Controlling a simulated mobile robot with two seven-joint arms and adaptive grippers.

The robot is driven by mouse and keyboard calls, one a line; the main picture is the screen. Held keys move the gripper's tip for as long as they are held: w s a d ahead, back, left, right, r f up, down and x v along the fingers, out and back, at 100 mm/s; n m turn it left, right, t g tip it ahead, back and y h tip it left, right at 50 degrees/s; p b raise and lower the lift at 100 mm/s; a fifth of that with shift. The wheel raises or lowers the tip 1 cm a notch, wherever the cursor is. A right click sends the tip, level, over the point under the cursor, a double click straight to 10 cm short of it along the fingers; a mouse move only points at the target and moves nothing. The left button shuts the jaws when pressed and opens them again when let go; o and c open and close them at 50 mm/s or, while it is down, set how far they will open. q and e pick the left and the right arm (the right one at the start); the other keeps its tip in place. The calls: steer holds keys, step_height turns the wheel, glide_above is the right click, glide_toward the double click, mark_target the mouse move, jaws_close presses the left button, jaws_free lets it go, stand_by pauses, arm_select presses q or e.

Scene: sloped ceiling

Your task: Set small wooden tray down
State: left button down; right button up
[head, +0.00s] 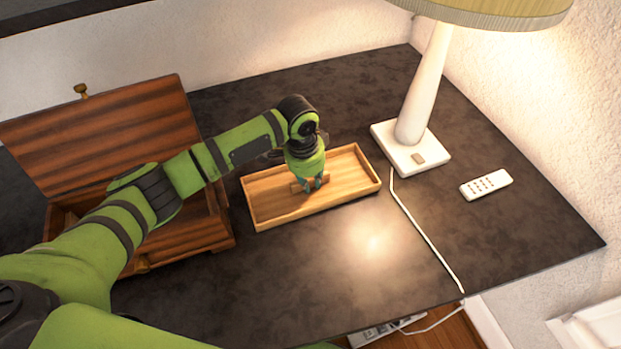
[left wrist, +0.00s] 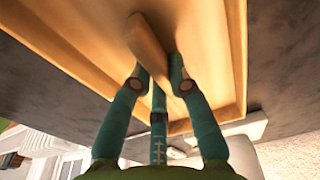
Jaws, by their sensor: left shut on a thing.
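The small wooden tray (head: 352,178) is a shallow, light-brown rectangle with a low rim, over the dark tabletop between the wooden box and the lamp. It looks about level; I cannot tell whether it touches the tabletop. My left gripper (head: 309,185) points down into its middle and is shut on a short wooden handle (head: 296,187). In the left wrist view the left gripper's fingers (left wrist: 158,68) close on this handle (left wrist: 146,42), with the tray (left wrist: 210,60) spread around it. The tray's far side is partly hidden by my gripper. My right gripper is not in view.
A dark-red wooden box with its lid (head: 110,130) open stands left of the tray. A white lamp (head: 425,90) stands close to its right, with a white cord (head: 430,240) across the table. A white remote (head: 486,185) lies farther right. The front tabletop is clear.

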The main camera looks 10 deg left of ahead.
arm_select(q)
steer(key=shift+f, duration=0.1)
steer(key=c, duration=1.2)
jaws_free()
steer(key=r, duration=0.8)
steer(key=s+a+r, duration=0.1)
steer(key=r, duration=0.3)
steer(key=shift+r+b, duration=0.1)
steer(key=shift+b, duration=0.3)
